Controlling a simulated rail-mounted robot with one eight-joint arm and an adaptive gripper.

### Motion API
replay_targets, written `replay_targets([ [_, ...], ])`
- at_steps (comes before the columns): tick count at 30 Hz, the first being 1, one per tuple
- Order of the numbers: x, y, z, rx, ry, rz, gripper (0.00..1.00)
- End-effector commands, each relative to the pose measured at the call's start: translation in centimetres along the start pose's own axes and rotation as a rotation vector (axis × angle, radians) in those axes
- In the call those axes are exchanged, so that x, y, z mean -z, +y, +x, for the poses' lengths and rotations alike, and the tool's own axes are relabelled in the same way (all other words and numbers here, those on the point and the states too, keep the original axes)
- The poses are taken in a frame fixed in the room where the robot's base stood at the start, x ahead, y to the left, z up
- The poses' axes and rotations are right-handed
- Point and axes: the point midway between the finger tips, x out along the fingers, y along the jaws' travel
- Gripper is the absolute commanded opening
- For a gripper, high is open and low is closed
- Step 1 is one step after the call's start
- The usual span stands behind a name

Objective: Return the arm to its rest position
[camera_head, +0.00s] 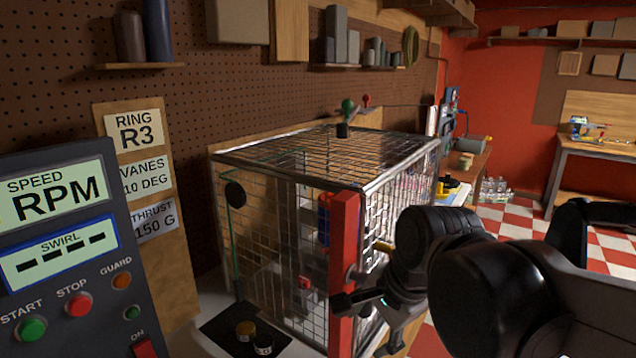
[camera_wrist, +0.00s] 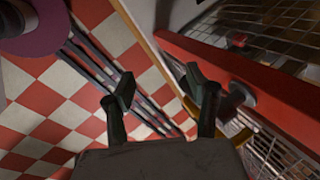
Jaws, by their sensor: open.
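My gripper (camera_wrist: 160,88) is open and empty in the wrist view, its two dark fingers apart over the checkered floor. A red post (camera_head: 344,270) stands at the front corner of a wire mesh cage (camera_head: 290,245) in the head view. The post also crosses the upper right of the wrist view (camera_wrist: 270,82), where a round grey knob (camera_wrist: 240,95) on it sits close to the right finger. My black arm (camera_head: 480,265) reaches in from the right in front of the cage.
A control panel (camera_head: 60,260) with a display and buttons stands at the left, beside a board of labels (camera_head: 135,130). A black mat (camera_head: 225,325) holds two small jars. A workbench (camera_head: 590,145) is at the far right. Checkered floor (camera_head: 515,222) lies open between.

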Motion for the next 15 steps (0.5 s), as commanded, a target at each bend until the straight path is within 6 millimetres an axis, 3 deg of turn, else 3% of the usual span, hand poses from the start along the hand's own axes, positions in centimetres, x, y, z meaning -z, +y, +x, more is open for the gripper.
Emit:
replay_targets([
  [15, 5.1, 9.6, -3.8, -0.009, 0.284, -0.846, 0.52],
])
